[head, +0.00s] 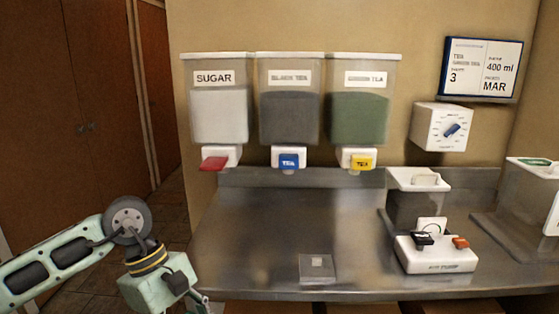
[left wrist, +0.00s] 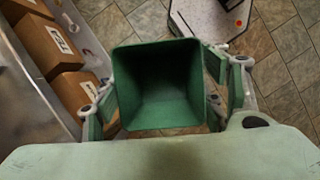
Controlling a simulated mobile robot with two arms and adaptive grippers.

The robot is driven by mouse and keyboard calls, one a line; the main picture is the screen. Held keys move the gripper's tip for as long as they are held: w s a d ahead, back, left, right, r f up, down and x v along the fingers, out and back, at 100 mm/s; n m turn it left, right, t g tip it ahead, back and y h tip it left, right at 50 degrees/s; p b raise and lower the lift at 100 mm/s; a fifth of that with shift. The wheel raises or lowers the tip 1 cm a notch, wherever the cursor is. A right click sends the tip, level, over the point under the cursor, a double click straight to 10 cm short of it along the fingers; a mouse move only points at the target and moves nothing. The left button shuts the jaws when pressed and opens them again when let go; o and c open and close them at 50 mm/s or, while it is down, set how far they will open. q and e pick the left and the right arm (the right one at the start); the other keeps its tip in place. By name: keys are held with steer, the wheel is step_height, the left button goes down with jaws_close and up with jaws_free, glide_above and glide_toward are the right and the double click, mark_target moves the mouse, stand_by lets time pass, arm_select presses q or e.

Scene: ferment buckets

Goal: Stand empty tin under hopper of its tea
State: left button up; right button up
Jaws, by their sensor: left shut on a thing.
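In the left wrist view, my left gripper (left wrist: 162,92) is shut on a green square tin (left wrist: 160,128). The tin is open at the top and looks empty inside. In the head view my left arm comes in at the lower left, in front of the counter; its fingers and the tin are below the frame. Three hoppers hang on the wall: SUGAR (head: 218,112) with a red tap, black tea (head: 290,115) with a blue tap, and green tea (head: 358,115) with a yellow tap (head: 358,162). My right gripper does not show.
The steel counter (head: 250,215) is clear below the hoppers. A small clear square piece (head: 317,266) lies near its front edge. A white switch box (head: 437,252) and lidded container (head: 418,205) stand right. A sign (head: 482,68) reads green tea. Boxes (left wrist: 50,45) sit below.

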arm_select(q)
steer(key=s+a+f+m+g+y+p, duration=0.1)
steer(key=s+m, duration=0.5)
steer(key=m, duration=0.6)
step_height(320, 180, down, 3)
steer(key=a+g+y, duration=0.1)
steer(key=a+y, duration=0.1)
steer(key=y, duration=0.1)
steer(key=shift+s+a, duration=0.3)
steer(key=shift+s, duration=0.05)
